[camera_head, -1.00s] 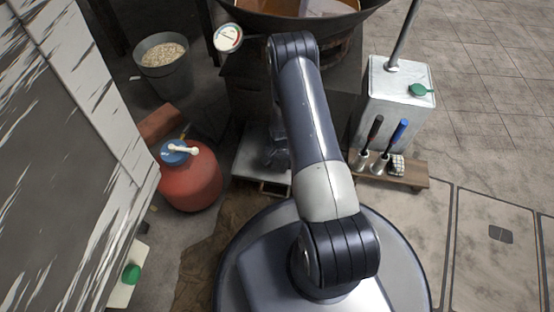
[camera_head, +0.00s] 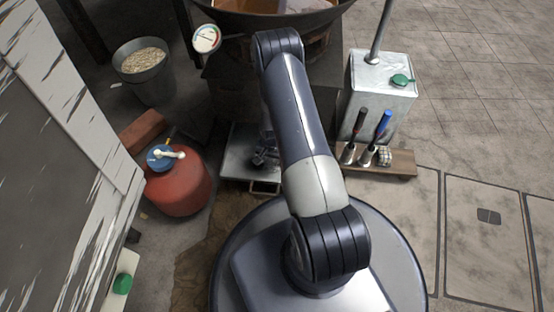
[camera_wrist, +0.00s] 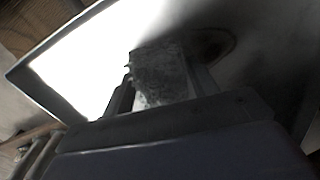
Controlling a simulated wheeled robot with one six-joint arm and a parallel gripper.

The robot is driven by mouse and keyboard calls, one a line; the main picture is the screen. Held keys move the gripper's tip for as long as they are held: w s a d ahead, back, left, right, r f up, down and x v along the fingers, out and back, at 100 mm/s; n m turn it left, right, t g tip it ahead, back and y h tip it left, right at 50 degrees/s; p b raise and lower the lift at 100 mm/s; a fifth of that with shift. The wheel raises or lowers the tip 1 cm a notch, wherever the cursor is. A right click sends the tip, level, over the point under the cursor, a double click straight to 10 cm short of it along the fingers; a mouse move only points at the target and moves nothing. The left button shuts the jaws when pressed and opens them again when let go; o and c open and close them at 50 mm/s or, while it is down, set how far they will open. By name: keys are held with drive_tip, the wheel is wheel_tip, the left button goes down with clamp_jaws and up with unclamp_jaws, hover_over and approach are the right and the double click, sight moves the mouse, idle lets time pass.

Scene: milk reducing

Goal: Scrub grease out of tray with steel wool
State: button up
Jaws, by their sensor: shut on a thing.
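A grey, fuzzy steel wool pad (camera_wrist: 158,72) is gripped between the fingers of my gripper (camera_wrist: 162,82) in the wrist view. The metal tray (camera_wrist: 75,58) lies beneath it, with a bright, glaring surface and a raised edge at left. A dark brownish grease patch (camera_wrist: 214,42) shows just right of the pad. I cannot tell whether the pad touches the tray.
A red gas cylinder (camera_head: 180,186) stands left of the tray, and a bucket of pellets (camera_head: 143,72) behind it. A metal can (camera_head: 378,92) and a wooden board (camera_head: 392,162) with tools are at right. The wok (camera_head: 275,18) overhangs behind. Open floor lies at far right.

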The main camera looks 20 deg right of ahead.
drive_tip(key=shift+w+a, duration=0.35)
drive_tip(key=shift+a, duration=0.3)
drive_tip(key=shift+w+a, duration=0.4)
drive_tip(key=shift+a, duration=0.3)
drive_tip(key=shift+w+a, duration=0.35)
drive_tip(key=shift+a, duration=0.3)
drive_tip(key=shift+d, duration=0.1)
drive_tip(key=shift+s+d, duration=0.1)
drive_tip(key=shift+s+d, duration=0.2)
drive_tip(key=shift+d, duration=0.35)
drive_tip(key=shift+s+d, duration=0.2)
drive_tip(key=shift+d, duration=0.35)
drive_tip(key=shift+s+d+f, duration=0.1)
drive_tip(key=shift+s+d, duration=0.6)
drive_tip(key=shift+d, duration=0.15)
drive_tip(key=shift+s+d, duration=0.65)
drive_tip(key=shift+d, duration=0.2)
drive_tip(key=shift+w+a, duration=0.65)
drive_tip(key=shift+a, duration=0.3)
drive_tip(key=shift+w+a, duration=0.6)
drive_tip(key=shift+a, duration=0.3)
drive_tip(key=shift+w+a, duration=0.45)
drive_tip(key=shift+a, duration=0.25)
drive_tip(key=shift+w+a, duration=0.45)
drive_tip(key=shift+a, duration=0.25)
drive_tip(key=shift+s, duration=0.1)
